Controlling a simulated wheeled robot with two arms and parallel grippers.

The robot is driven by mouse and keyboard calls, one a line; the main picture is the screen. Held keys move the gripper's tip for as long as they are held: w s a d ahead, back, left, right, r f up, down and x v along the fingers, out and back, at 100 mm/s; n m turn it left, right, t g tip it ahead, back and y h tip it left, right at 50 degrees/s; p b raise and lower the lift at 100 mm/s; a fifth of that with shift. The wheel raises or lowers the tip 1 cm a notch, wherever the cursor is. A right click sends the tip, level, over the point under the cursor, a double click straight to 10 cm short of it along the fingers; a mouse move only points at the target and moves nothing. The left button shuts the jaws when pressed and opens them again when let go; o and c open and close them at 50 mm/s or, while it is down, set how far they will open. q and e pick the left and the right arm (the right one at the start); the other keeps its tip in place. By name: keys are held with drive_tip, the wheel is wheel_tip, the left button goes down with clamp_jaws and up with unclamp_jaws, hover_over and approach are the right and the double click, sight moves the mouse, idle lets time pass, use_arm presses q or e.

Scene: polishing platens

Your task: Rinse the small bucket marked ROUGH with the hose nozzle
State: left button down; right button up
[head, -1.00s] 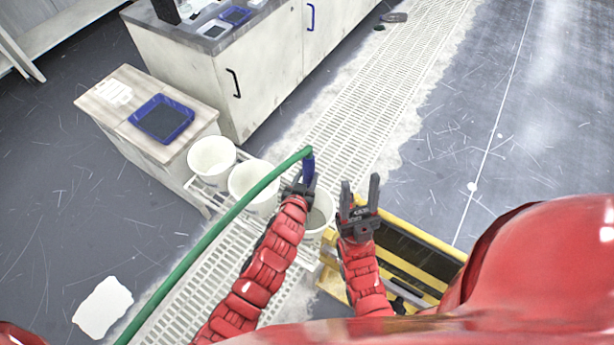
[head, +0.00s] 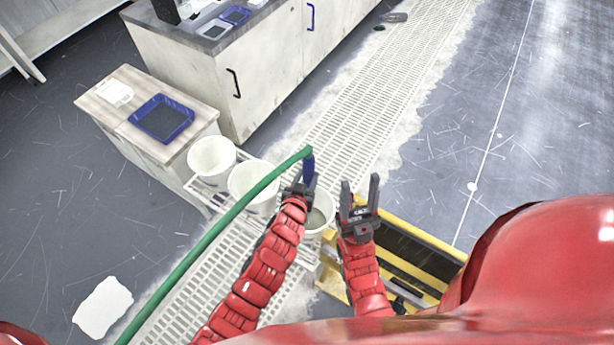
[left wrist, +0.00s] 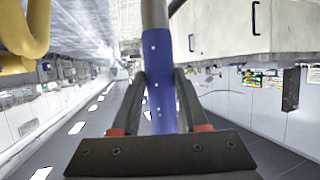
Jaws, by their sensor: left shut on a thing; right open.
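My left gripper (head: 302,188) is shut on the blue hose nozzle (head: 308,168), which also shows between its fingers in the left wrist view (left wrist: 160,85). The green hose (head: 215,232) runs from the nozzle down to the lower left. Three white buckets stand in a row: one at the left (head: 211,156), one in the middle (head: 246,182), and one at the right (head: 325,211). No ROUGH marking is readable. My right gripper (head: 359,200) is open and empty, right of that bucket.
A yellow frame (head: 420,236) stands beside my right gripper. A wooden-topped cabinet (head: 92,101) holds a blue tray (head: 162,119). A long white cabinet (head: 190,80) stands behind. A floor grating (head: 372,108) runs beneath the buckets; the grey floor at right is open.

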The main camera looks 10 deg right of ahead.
idle(0.4)
use_arm(q)
drive_tip(key=s+a+p, duration=0.3)
drive_tip(key=s+a, duration=1.2)
drive_tip(key=shift+w+r, duration=0.1)
